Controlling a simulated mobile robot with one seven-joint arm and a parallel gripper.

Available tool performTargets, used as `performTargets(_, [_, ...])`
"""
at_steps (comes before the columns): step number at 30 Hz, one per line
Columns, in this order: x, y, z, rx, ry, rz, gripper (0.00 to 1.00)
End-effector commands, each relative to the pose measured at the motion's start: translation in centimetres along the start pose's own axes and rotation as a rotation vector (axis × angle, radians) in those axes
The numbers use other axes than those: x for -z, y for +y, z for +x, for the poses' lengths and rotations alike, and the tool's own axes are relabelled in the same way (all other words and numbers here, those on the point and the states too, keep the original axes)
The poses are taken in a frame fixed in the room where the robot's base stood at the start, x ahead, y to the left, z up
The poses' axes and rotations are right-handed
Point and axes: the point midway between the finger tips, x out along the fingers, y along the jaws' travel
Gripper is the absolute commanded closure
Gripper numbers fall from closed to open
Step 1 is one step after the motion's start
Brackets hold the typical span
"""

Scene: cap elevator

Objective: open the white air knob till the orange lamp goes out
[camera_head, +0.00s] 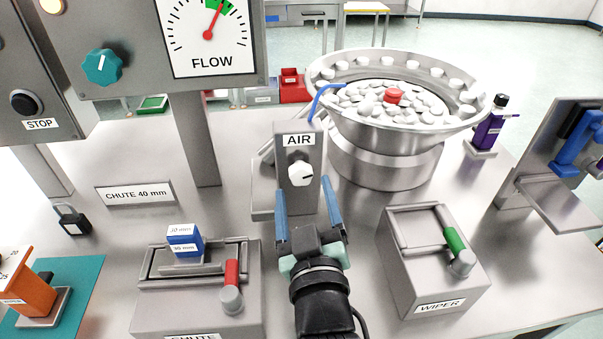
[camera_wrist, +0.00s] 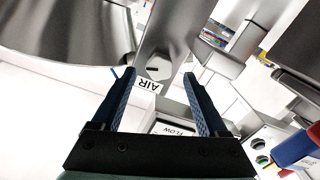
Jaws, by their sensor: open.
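The white air knob (camera_head: 299,174) sits on a grey post under an AIR label (camera_head: 299,140). Its dark mark lies roughly sideways, toward the right. In the wrist view the knob (camera_wrist: 158,67) shows near the fingertips. My gripper (camera_head: 304,187) is open, with one blue finger to each side just below the knob in the head view; nothing is between the fingers. In the wrist view the gripper (camera_wrist: 159,74) also spans the knob, but I cannot tell whether it touches. A yellow-orange lamp (camera_head: 52,6) at the top left looks lit, partly cut off.
A FLOW gauge (camera_head: 207,35) has its red needle near a green band. A steel bowl (camera_head: 390,125) with white caps and a red one stands behind right of the post. A CHUTE box (camera_head: 195,305) and a WIPER box (camera_head: 410,275) flank my arm.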

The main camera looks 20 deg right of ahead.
Motion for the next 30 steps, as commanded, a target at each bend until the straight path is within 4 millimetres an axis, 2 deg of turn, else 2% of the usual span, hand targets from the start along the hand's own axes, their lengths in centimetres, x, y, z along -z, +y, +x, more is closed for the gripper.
performTargets(3, [0.1, 0.1, 2.0, -0.001, 0.001, 0.0, 0.23])
performTargets(9, [0.0, 0.1, 4.0, -0.001, 0.001, 0.0, 0.23])
performTargets(21, [0.0, 0.0, 4.5, -0.001, 0.0, 0.0, 0.25])
performTargets(30, [0.0, 0.0, 4.5, -0.001, 0.0, 0.0, 0.79])
